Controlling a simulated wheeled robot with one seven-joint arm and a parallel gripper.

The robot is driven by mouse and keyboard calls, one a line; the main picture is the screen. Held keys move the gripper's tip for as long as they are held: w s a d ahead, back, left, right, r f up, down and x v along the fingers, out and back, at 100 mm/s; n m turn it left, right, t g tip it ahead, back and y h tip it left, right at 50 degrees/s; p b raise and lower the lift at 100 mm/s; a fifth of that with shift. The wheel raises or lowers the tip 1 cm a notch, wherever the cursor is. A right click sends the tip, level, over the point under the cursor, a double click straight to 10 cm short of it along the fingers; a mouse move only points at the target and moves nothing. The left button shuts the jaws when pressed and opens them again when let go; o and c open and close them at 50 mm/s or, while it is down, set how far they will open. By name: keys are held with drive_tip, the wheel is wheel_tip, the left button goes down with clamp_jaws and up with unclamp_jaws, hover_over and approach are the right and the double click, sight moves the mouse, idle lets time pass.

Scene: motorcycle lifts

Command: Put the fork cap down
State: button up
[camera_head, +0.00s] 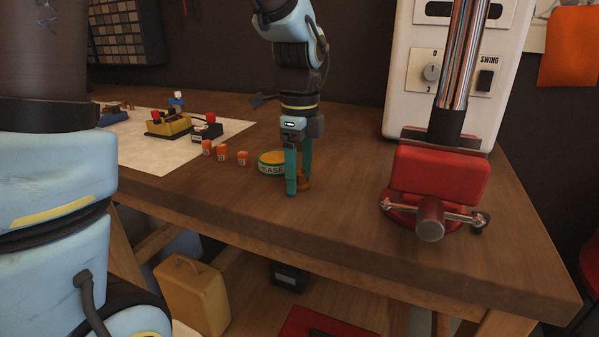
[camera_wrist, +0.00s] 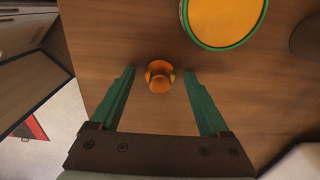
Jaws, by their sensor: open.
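The fork cap (camera_wrist: 160,77) is a small orange-gold round piece with a flange. It appears to stand on the wooden bench top (camera_head: 350,212), close to the front edge. It also shows in the head view (camera_head: 305,183), partly hidden behind a finger. My gripper (camera_wrist: 159,73) is open, with its two green fingers on either side of the cap and a visible gap on each side. In the head view my gripper (camera_head: 298,184) points straight down with its fingertips low, near the bench top.
A round yellow-and-green grease tin (camera_head: 271,163) stands just beside my gripper. Several small orange boxes (camera_head: 222,153) are to the left, near a white sheet (camera_head: 150,155) with small models. A red vise (camera_head: 440,175) stands to the right, before a white machine (camera_head: 400,100).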

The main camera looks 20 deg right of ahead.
sight(300, 172)
wheel_tip(300, 172, up, 12)
drive_tip(key=shift+r, duration=0.15)
idle(0.3)
idle(0.4)
